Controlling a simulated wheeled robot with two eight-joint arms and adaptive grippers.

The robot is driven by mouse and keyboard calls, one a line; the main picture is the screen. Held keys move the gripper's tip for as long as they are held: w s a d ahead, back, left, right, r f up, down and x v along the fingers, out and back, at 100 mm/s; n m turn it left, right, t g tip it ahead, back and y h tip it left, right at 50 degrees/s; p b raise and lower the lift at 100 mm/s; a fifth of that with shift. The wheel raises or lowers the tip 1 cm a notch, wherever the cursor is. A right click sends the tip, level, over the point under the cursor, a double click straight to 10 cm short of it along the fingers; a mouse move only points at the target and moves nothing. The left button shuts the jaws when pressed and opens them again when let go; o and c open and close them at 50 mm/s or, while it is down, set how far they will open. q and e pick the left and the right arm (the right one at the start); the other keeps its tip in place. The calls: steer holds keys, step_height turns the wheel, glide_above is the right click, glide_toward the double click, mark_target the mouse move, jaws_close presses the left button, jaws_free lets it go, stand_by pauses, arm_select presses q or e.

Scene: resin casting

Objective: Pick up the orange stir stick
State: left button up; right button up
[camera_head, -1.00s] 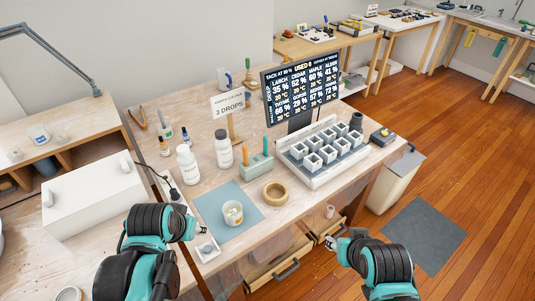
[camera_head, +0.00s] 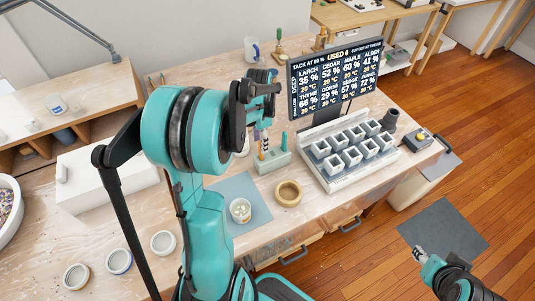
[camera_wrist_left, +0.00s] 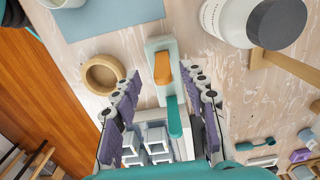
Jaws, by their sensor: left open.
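The orange stir stick (camera_wrist_left: 162,68) stands in a pale green holder (camera_wrist_left: 158,46) in the left wrist view, with a teal stick (camera_wrist_left: 174,118) beside it. In the head view the holder (camera_head: 274,163) is on the workbench, and the orange stick (camera_head: 265,144) is partly covered by my gripper. My left gripper (camera_head: 261,130) is open above the holder. In the left wrist view its fingers (camera_wrist_left: 163,84) lie on both sides of the sticks, with nothing held. My right gripper (camera_head: 420,253) is low at the right, over the floor, too small to read.
A wooden ring (camera_head: 288,193) and a white cup (camera_head: 240,210) on a blue mat (camera_head: 223,189) are near the holder. A mould rack (camera_head: 342,175) and a display screen (camera_head: 335,75) stand to its right.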

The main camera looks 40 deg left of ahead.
mark_target(261, 156)
arm_select(q)
step_height(261, 156, down, 6)
steer(key=b, duration=0.2)
steer(key=shift+w+a+r+b, duration=0.1)
steer(key=shift+w+r+b, duration=0.05)
steer(key=shift+b, duration=0.15)
jaws_close()
